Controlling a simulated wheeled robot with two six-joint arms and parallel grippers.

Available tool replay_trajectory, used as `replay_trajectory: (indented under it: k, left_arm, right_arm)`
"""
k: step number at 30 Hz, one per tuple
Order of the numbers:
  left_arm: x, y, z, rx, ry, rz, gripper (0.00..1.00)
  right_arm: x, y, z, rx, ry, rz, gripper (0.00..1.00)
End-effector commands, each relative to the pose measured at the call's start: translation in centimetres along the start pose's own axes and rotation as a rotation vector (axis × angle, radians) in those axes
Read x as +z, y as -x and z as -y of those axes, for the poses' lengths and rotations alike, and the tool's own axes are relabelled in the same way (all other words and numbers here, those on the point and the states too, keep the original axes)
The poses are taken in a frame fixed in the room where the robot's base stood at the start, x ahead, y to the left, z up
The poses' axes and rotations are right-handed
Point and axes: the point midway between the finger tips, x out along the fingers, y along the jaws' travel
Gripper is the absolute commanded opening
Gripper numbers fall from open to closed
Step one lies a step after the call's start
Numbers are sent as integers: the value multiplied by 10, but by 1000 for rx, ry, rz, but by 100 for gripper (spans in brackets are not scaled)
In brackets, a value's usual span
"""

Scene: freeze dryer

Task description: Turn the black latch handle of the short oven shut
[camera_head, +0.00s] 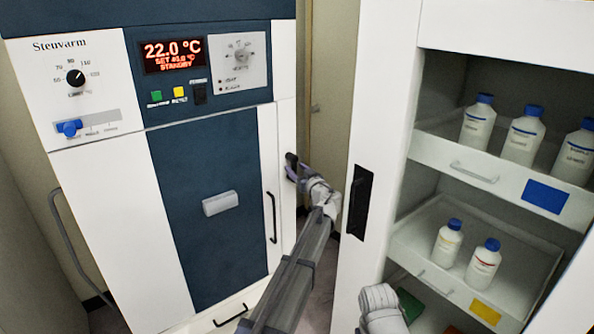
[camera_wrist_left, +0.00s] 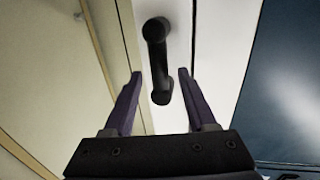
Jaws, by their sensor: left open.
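The oven (camera_head: 205,190) is the white cabinet with a dark blue front at left in the head view. My left gripper (camera_head: 294,172) is at its right edge, with purple fingers open. In the left wrist view, the black latch handle (camera_wrist_left: 156,50) runs lengthwise between the open fingers of the left gripper (camera_wrist_left: 160,76), mounted on a white strip. A gap shows on both sides of the handle; I cannot tell how deep the fingers reach. In the head view, the gripper largely hides the latch. My right gripper is out of view.
A thin black handle (camera_head: 273,217) sits on the oven's right white panel. At right, a white cabinet (camera_head: 378,130) holds drawers with several blue-capped bottles. A narrow gap with a beige wall (camera_head: 328,90) lies between the two cabinets, behind my left arm.

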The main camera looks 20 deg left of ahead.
Motion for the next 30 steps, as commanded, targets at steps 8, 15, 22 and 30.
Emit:
replay_trajectory:
  k: [8, 15, 22, 30]
  left_arm:
    - [0, 1, 0, 0, 0, 0, 33]
    - [0, 1, 0, 0, 0, 0, 6]
    - [0, 1, 0, 0, 0, 0, 0]
    - [0, 1, 0, 0, 0, 0, 0]
  right_arm:
    - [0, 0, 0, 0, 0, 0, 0]
    - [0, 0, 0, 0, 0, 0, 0]
    - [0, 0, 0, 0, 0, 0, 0]
    - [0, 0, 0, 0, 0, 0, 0]
